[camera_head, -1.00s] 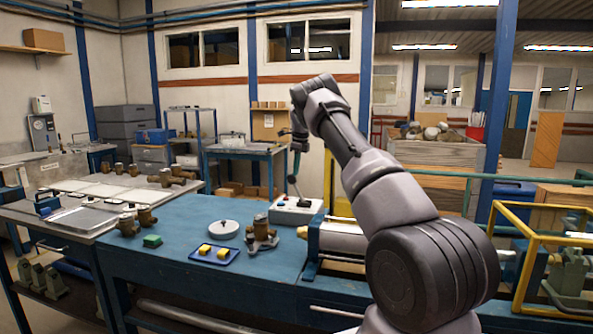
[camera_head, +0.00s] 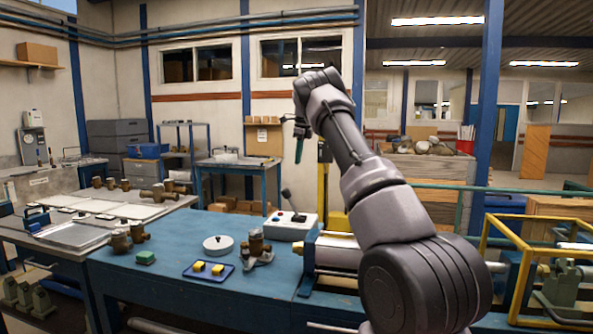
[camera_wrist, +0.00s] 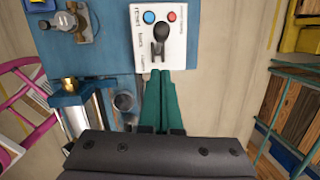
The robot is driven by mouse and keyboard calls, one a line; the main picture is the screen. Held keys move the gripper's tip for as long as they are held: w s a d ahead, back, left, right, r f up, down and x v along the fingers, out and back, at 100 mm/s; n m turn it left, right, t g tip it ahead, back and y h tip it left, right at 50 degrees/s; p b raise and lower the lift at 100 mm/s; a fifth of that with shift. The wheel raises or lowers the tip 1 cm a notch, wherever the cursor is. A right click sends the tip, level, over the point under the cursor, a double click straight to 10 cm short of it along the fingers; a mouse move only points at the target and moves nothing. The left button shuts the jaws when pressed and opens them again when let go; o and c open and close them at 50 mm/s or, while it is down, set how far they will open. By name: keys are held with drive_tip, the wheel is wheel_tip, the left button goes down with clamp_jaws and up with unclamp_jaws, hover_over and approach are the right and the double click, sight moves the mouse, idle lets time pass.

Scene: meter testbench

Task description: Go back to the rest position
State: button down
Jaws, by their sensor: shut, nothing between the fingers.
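My gripper (camera_head: 299,150) is raised above the far end of the blue workbench (camera_head: 180,222), its green fingers pointing down. In the wrist view the green fingers (camera_wrist: 158,98) lie together, with nothing between them. The control box (camera_head: 291,225), white with a black lever, stands on the bench below my gripper. It also shows in the wrist view (camera_wrist: 145,42), with a red and a blue button and the lever, just beyond the fingertips. My gripper appears apart from the box.
A brass meter on a stand (camera_head: 257,248), a white round disc (camera_head: 218,245), a blue tray with yellow blocks (camera_head: 231,271) and a green block (camera_head: 145,258) are on the bench. A yellow frame (camera_head: 515,270) stands at right. Open air surrounds my gripper.

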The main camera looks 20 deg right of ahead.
drive_tip(key=shift+s+r, duration=0.1)
drive_tip(key=shift+r, duration=0.35)
drive_tip(key=s+a+r+n+t+y, duration=0.1)
drive_tip(key=s+a+r+n, duration=0.1)
drive_tip(key=s+r+n, duration=0.55)
drive_tip(key=s+a+r+n+t+y, duration=0.1)
drive_tip(key=s+a+r+n+t, duration=0.15)
drive_tip(key=s+r, duration=0.9)
drive_tip(key=s+a+f+n, duration=0.3)
drive_tip(key=s+n, duration=0.1)
drive_tip(key=s, duration=0.6)
drive_tip(key=s+a+f+n+t, duration=0.1)
drive_tip(key=s+a+f+n, duration=0.2)
drive_tip(key=s, duration=0.8)
drive_tip(key=s+a+f+n, duration=0.3)
drive_tip(key=s+f+n, duration=0.2)
drive_tip(key=s, duration=0.6)
drive_tip(key=shift+s+a+f+t+h, duration=0.2)
drive_tip(key=shift+f+t+h, duration=0.05)
drive_tip(key=shift+t+h, duration=0.15)
